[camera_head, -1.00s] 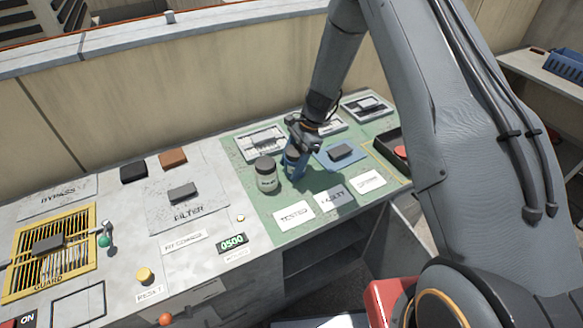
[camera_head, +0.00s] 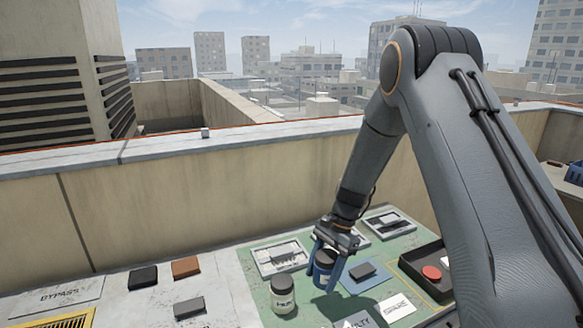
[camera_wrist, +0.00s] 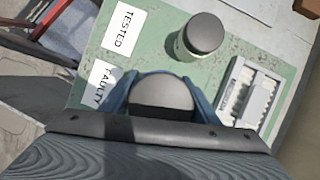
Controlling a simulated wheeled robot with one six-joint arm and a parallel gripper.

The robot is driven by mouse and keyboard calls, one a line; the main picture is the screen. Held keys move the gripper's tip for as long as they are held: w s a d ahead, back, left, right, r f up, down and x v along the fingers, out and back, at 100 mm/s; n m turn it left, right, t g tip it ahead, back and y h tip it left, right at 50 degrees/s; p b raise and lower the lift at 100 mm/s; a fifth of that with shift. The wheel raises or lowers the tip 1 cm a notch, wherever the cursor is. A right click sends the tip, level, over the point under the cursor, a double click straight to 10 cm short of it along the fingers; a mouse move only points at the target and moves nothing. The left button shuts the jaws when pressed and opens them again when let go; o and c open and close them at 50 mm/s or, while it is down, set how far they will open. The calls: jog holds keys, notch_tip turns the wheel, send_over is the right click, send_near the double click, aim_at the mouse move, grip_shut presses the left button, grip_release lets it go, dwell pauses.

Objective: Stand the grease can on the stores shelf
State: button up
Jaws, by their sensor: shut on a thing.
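My gripper (camera_head: 332,268) has blue fingers shut around a small can (camera_head: 325,258) with a round dark lid. The wrist view shows the can's grey top (camera_wrist: 162,93) between the fingers. Its label is hidden, so I cannot read whether it is the grease can. It is over the green part of the bench; I cannot tell whether it touches the surface. A second dark-lidded jar (camera_head: 282,294) with a pale label stands just left of the gripper, apart from it; its label is too small to read. The stores shelf cannot be made out for certain.
A blue mat (camera_head: 378,279) with a dark block lies right of the gripper. A black tray (camera_head: 408,285) holds a red round thing (camera_head: 432,272). White trays lie behind. A blue crate (camera_head: 575,173) sits at the far right edge. A parapet (camera_head: 190,205) runs behind the bench.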

jog(key=s+d+f+n+h, duration=0.1)
jog(key=s+d+n, duration=0.1)
jog(key=d+n, duration=0.1)
jog(key=s+d+f+n+g+h, duration=0.1)
jog(key=s+d+f+n, duration=0.1)
jog(key=d+n, duration=0.2)
jog(key=s+d+f+n+h, duration=0.1)
jog(key=s+d+f+n, duration=0.1)
jog(key=s+d+n, duration=0.1)
jog(key=shift+d+f+n+g+h, duration=0.2)
jog(key=shift+n+g+h, duration=0.1)
jog(key=shift+a, duration=0.1)
